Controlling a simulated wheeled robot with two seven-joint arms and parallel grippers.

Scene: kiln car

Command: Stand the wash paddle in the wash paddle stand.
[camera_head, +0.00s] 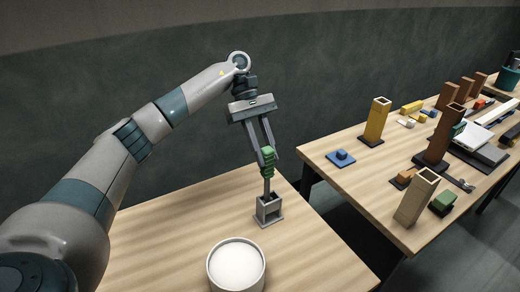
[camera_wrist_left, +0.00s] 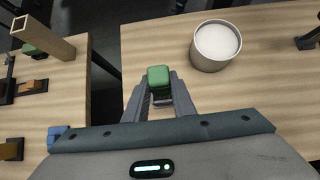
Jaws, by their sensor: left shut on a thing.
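The wash paddle has a green handle (camera_head: 267,162) and a thin grey shaft pointing down. My left gripper (camera_head: 268,158) is shut on the green handle, which also shows between the fingers in the left wrist view (camera_wrist_left: 158,76). The wash paddle stand (camera_head: 268,211) is a small grey open box on a flat base on the near table. The paddle is close to upright, with its lower end at the stand's opening; I cannot tell how deep it sits. In the left wrist view the handle and fingers hide most of the stand. My right gripper is not in view.
A round tub of white material (camera_head: 237,265) stands in front of the stand on the near table (camera_head: 165,235). Across a gap, another table (camera_head: 330,155) holds a yellow post (camera_head: 377,121), a tan post (camera_head: 416,196), a blue block (camera_head: 341,158) and several other things.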

